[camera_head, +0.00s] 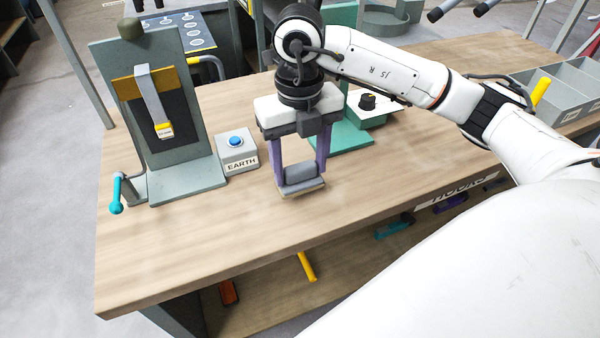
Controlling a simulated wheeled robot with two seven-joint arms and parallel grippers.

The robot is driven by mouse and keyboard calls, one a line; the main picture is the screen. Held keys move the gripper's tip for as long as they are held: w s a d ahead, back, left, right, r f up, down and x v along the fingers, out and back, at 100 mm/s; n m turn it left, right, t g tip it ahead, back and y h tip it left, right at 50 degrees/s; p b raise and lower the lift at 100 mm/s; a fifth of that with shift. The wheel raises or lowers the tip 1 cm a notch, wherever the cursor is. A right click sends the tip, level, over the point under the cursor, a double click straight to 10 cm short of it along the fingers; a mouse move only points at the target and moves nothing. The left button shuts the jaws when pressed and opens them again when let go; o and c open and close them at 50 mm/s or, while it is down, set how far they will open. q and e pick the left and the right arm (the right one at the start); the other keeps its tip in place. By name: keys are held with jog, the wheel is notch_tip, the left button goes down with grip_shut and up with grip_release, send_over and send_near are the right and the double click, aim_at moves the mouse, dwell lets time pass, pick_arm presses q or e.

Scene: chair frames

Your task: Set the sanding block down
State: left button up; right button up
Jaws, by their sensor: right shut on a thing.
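The sanding block (302,174) is a small grey block with a thin tan underside. My right gripper (302,165) points down over the middle of the wooden bench (200,245), its two purple fingers shut on the block's sides. The block is near the bench top; I cannot tell whether its underside touches the wood. My left gripper is not in view.
Left of the block stand a grey box with a blue button labelled EARTH (238,150) and a tall grey stand (190,180) with a teal-handled crank. A green fixture (350,135) is behind the gripper. Grey bins (560,95) are at right. The bench front is clear.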

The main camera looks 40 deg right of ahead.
aim_at(300, 165)
notch_tip(300, 165, down, 3)
jog(key=shift+r, duration=0.1)
jog(key=o, duration=0.9)
jog(key=shift+o, duration=0.2)
notch_tip(300, 165, up, 12)
jog(key=shift+r+p, duration=0.1)
jog(key=shift+p, duration=0.35)
